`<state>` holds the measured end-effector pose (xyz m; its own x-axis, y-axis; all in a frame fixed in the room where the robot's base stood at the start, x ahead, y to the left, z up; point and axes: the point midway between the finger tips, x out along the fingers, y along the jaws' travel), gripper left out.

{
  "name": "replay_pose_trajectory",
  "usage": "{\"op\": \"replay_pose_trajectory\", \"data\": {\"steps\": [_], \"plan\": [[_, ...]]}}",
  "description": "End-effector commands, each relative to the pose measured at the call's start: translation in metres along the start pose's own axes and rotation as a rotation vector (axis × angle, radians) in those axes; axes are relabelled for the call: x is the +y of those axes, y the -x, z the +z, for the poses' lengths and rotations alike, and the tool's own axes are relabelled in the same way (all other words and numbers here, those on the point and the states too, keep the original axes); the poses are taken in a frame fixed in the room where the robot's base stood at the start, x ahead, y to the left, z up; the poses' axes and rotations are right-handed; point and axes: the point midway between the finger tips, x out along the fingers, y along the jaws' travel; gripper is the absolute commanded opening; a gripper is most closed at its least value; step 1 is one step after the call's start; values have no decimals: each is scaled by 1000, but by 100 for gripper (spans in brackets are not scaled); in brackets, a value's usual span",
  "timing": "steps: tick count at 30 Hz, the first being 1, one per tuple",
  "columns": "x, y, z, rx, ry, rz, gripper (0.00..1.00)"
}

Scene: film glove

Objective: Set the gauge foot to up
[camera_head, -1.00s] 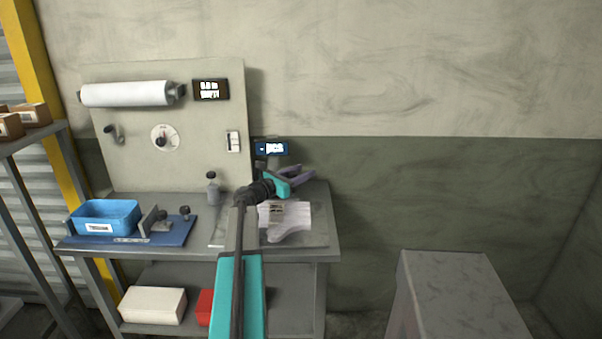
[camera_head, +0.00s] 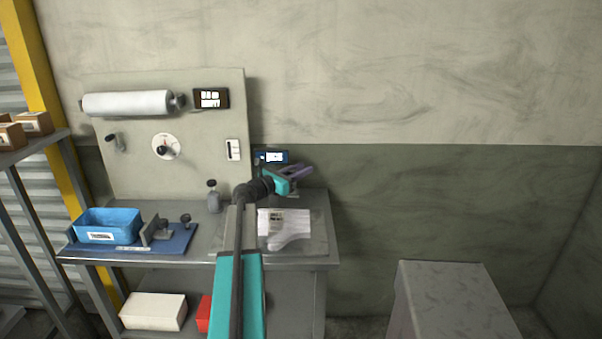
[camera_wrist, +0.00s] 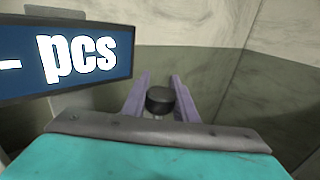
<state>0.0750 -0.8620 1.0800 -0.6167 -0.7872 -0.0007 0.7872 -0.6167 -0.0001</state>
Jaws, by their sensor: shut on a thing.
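My gripper (camera_head: 300,173) has purple fingers and is above the right back of the bench, just right of the blue gauge display (camera_head: 272,156). In the wrist view the fingers (camera_wrist: 160,80) stand on both sides of a round dark knob (camera_wrist: 160,99) on a thin light stem, which I take to be the gauge foot. My gripper is shut on it. The display (camera_wrist: 75,60) reads "- pcs" at the left of the wrist view. My teal gripper body hides what is below the stem. The knob cannot be made out in the head view.
A white glove shape (camera_head: 288,242) and printed sheet lie on the bench (camera_head: 330,240) below my gripper. A grey bottle (camera_head: 214,198), blue bin (camera_head: 108,224) and upright panel (camera_head: 205,135) are to the left. A grey block (camera_head: 445,290) stands at right; the wall above is clear.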

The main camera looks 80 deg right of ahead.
Motion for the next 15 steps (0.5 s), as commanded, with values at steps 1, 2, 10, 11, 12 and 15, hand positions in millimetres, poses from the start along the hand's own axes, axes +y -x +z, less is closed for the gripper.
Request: {"op": "replay_pose_trajectory", "data": {"steps": [1,2,10,11,12,15], "plan": [[0,0,0,-1,-1,1,0],[0,0,0,-1,-1,1,0],[0,0,0,-1,-1,1,45],[0,0,0,-1,-1,1,45],[0,0,0,-1,0,1,45],[1,0,0,-1,0,1,45]]}}
